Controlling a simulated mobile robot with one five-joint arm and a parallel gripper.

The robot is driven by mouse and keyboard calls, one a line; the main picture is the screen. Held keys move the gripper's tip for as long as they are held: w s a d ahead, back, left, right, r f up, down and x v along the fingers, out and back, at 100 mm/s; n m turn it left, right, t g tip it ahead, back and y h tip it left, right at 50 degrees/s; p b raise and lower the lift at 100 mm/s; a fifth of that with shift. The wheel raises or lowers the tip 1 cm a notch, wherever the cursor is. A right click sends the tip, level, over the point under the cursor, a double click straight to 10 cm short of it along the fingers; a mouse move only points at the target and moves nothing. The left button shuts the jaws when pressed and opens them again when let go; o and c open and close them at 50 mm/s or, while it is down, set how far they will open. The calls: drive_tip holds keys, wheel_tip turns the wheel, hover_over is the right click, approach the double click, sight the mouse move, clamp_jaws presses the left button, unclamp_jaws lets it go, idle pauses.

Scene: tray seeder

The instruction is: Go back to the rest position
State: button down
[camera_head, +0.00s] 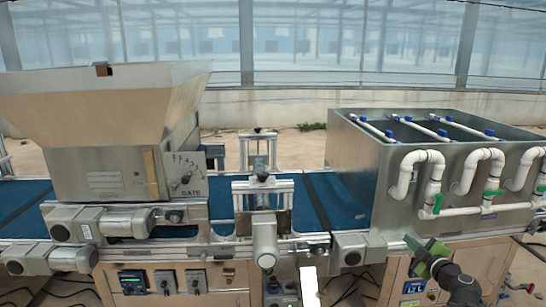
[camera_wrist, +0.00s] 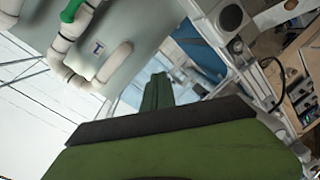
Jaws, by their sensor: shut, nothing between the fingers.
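My gripper (camera_head: 413,246) is green and shows low at the right of the head view, with my black arm below it. It is in front of the lower edge of the grey metal tank. In the wrist view the green fingers (camera_wrist: 157,88) are together, with nothing held between them. They point up the picture, between the tank side at left and the machine at right.
The metal tank (camera_head: 377,190) carries white pipes (camera_head: 430,160) with green valves, close above my gripper. A blue conveyor belt (camera_head: 318,203) runs left past a roller unit (camera_head: 264,190) to a large hopper (camera_head: 100,95). Wooden control cabinets (camera_head: 225,288) stand below.

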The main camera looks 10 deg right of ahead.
drive_tip(key=w+a+f+n+g+y+p, duration=0.1)
drive_tip(key=w+a+n+g+y+p, duration=0.2)
drive_tip(key=a, duration=1.3)
drive_tip(key=w+a+f+n+g+y+p, duration=0.1)
drive_tip(key=w+a+f+n+g+y, duration=0.25)
drive_tip(key=a, duration=1.15)
drive_tip(key=s+a+f+m+g+p, duration=0.1)
drive_tip(key=s+a+f+m+g, duration=0.15)
drive_tip(key=a, duration=0.55)
drive_tip(key=s+a+f+m+g+p, duration=0.1)
drive_tip(key=s+a+f+g, duration=0.2)
drive_tip(key=a, duration=0.5)
drive_tip(key=s+d+f+m+g+h, duration=0.4)
drive_tip(key=s+d+m+h, duration=0.2)
drive_tip(key=m, duration=0.7)
drive_tip(key=s+d, duration=0.2)
drive_tip(key=s, duration=0.1)
drive_tip(key=shift+s+d+m, duration=0.15)
drive_tip(key=shift+d+m, duration=0.05)
drive_tip(key=shift+m, duration=0.2)
